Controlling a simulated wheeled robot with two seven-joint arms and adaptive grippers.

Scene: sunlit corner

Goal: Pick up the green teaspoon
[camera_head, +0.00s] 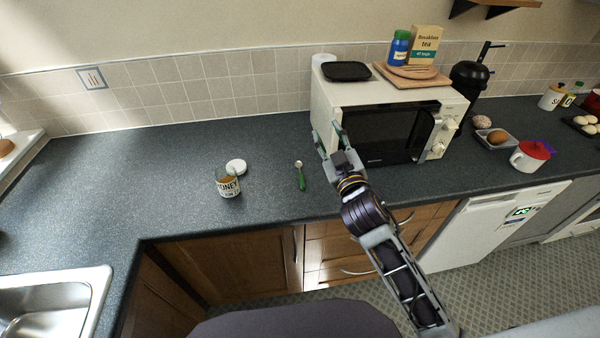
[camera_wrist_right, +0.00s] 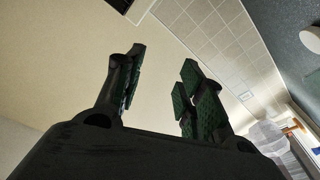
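The green teaspoon (camera_head: 301,177) lies on the dark worktop, its metal bowl pointing to the back and its green handle toward the front edge. My right gripper (camera_head: 327,137) is raised in front of the microwave's left side, to the right of the teaspoon and apart from it. Its fingers are spread and empty; they also show open in the right wrist view (camera_wrist_right: 160,85), with wall and tiles behind them. The teaspoon does not show in the right wrist view. My left gripper is in neither view.
A honey jar (camera_head: 228,187) and a white lid (camera_head: 236,166) stand left of the teaspoon. The white microwave (camera_head: 330,99) stands to the right, with a black tray (camera_head: 347,71) on top. A sink (camera_head: 55,305) is at lower left. The worktop (camera_head: 130,180) left of the jar is clear.

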